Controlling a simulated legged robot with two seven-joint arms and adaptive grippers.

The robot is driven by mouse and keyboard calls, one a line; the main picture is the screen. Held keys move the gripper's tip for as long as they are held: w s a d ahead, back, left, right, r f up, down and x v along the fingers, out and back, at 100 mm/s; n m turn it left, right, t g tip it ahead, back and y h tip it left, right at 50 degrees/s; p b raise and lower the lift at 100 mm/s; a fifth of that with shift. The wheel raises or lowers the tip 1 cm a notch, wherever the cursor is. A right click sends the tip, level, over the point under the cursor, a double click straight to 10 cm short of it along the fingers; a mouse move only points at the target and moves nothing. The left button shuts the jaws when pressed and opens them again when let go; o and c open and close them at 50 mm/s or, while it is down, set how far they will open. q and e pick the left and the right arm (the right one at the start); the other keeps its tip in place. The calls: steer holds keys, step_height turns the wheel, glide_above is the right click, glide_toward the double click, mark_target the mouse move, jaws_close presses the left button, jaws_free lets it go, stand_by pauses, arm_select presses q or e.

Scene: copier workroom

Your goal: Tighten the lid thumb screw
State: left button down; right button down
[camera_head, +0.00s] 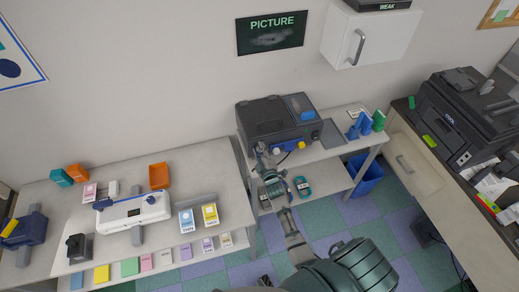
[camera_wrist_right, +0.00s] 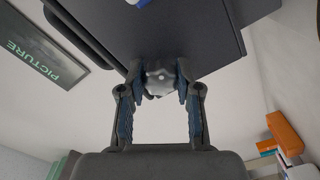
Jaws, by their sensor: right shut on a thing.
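A dark grey machine (camera_head: 275,118) with a lid stands on the middle table, against the wall. My right gripper (camera_head: 261,149) reaches to its left front edge. In the right wrist view my gripper (camera_wrist_right: 161,85) is shut on a rounded grey knob, the thumb screw (camera_wrist_right: 158,76), with one finger on each side. The knob sits against the dark machine body (camera_wrist_right: 170,35). In the head view the gripper hides the screw. A blue and white part and a yellow knob (camera_head: 301,145) sit on the machine's front, right of the gripper. My left gripper is not in view.
A white device (camera_head: 134,212) and several small boxes stand on the left table. Blue and green items (camera_head: 366,122) stand right of the machine. A blue bin (camera_head: 366,173) is under the table. A black printer (camera_head: 455,120) is at right. Patterned floor (camera_head: 325,222) lies in front.

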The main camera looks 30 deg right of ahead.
steer(key=m+p, duration=0.1)
steer(key=m, duration=0.4)
steer(key=shift+f+m+p, duration=0.1)
steer(key=shift+m+p, duration=0.2)
steer(key=shift+m, duration=0.1)
steer(key=m, duration=0.2)
steer(key=m+p, duration=0.1)
steer(key=m, duration=0.2)
steer(key=shift+s+f, duration=0.1)
steer(key=shift+f, duration=0.1)
steer(key=m, duration=0.5)
steer(key=shift+f+m+p, duration=0.15)
steer(key=shift+m+p, duration=0.2)
steer(key=shift+m, duration=0.05)
steer(key=m, duration=0.4)
steer(key=shift+f, duration=0.15)
steer(key=m+b, duration=0.1)
steer(key=m, duration=0.5)
steer(key=shift+a+m, duration=0.1)
steer(key=shift+m, duration=0.3)
steer(key=m+b, duration=0.1)
steer(key=m, duration=0.5)
steer(key=shift+b, duration=0.4)
steer(key=m+b, duration=0.1)
steer(key=m, duration=0.4)
steer(key=shift+m, duration=0.4)
steer(key=m, duration=0.6)
